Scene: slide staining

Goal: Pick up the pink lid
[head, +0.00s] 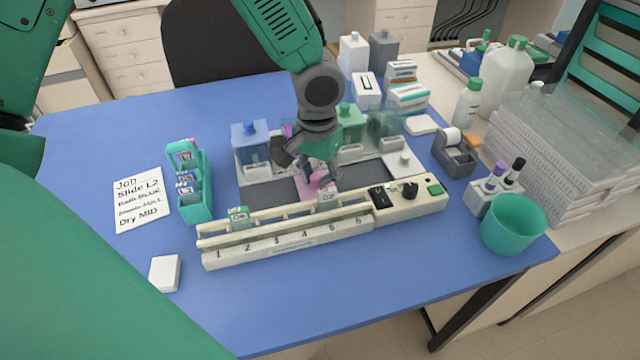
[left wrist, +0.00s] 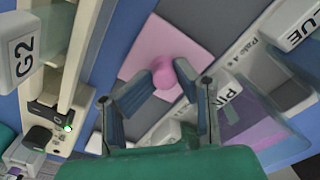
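The pink lid (left wrist: 187,46) is a flat pink square with a round knob on top. In the left wrist view it is above a dark grey surface, and I cannot tell whether it rests there. The fingers of my left gripper (left wrist: 165,74) come in from both sides and close in on the knob, with no clear gap. In the head view the left gripper (head: 314,172) points down over the pink lid (head: 312,189) behind the numbered rack and partly hides it. My right gripper is not in view.
The numbered rack (head: 290,245) stands in front, with the G2 slide piece (left wrist: 22,54) close to the left gripper. Blue (head: 251,143) and green (head: 347,122) jars stand behind. A teal slide holder (head: 197,200) is at left, a teal cup (head: 513,224) at right.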

